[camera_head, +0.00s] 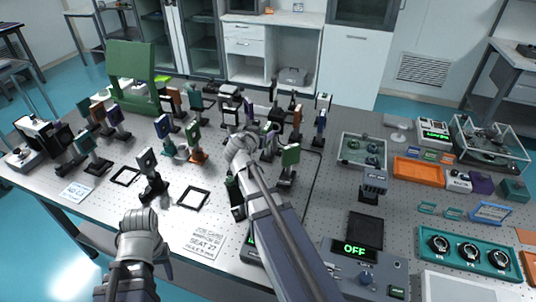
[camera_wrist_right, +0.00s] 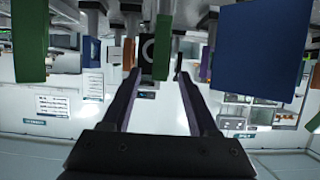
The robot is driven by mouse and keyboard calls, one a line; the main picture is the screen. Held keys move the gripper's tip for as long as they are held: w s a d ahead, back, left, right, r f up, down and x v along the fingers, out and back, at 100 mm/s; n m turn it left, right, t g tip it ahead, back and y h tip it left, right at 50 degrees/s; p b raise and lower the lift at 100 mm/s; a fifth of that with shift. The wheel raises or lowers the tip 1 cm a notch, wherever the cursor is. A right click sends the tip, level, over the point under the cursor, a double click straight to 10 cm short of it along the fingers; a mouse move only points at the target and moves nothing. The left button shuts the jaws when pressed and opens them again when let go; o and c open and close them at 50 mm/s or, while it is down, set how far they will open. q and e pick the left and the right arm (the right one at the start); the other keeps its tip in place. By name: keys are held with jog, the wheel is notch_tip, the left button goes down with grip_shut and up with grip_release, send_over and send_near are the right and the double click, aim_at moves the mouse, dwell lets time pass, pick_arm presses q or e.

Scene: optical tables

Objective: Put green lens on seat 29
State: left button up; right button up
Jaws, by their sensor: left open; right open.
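My right gripper (camera_head: 238,150) reaches in among the upright optics mounts in the middle of the table. In the right wrist view its two fingers (camera_wrist_right: 160,75) are apart, with a dark mount bearing a round ring (camera_wrist_right: 147,52) and a narrow green piece (camera_wrist_right: 162,45) beyond and between the tips; contact cannot be told. A green square plate on a post (camera_head: 290,156) stands right of the right gripper. Which green piece is the task's lens is unclear. My left gripper (camera_head: 138,222) is open and empty near the front edge. A card (camera_head: 207,243) reads SEAT 27; no number 29 is legible.
Two black square frames (camera_head: 193,198) (camera_head: 125,176) lie on the table. A mount (camera_head: 150,172) stands between them. Several coloured optics crowd the back left. A box with an OFF display (camera_head: 355,250), an orange tray (camera_head: 419,171) and a teal tray (camera_head: 465,252) are at the right.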

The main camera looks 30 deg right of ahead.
jog(key=x, duration=0.1)
jog(key=b+x, duration=0.1)
jog(key=x, duration=0.3)
jog(key=shift+w+d+r, duration=0.1)
jog(key=shift+d+r, duration=0.05)
jog(key=shift+r, duration=0.15)
grip_shut()
dwell(1.1)
